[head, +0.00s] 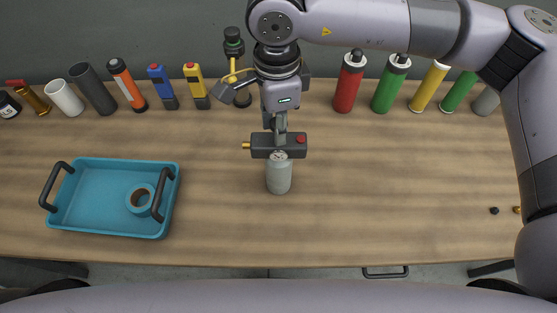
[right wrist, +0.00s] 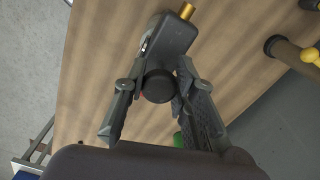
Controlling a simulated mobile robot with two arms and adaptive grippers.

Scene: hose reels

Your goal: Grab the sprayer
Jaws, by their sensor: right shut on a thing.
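The sprayer is a pale grey canister (head: 278,178) with a dark boxy head (head: 265,147), a brass nozzle on its left and a red button on its right. It is upright over the middle of the table. I cannot tell whether its base touches the wood. My right gripper (head: 280,130) points down from above and is shut on the sprayer's top. In the right wrist view, the fingers (right wrist: 156,85) close around a round black knob (right wrist: 158,86) beside the dark head (right wrist: 168,40). My left gripper is not in view.
A blue tray (head: 90,225) with black handles stands at the left, holding a tape roll (head: 139,199). Coloured bottles and tools line the back edge, including a red cylinder (head: 347,85) and a yellow device (head: 195,84). The table (head: 390,180) right of the sprayer is mostly clear.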

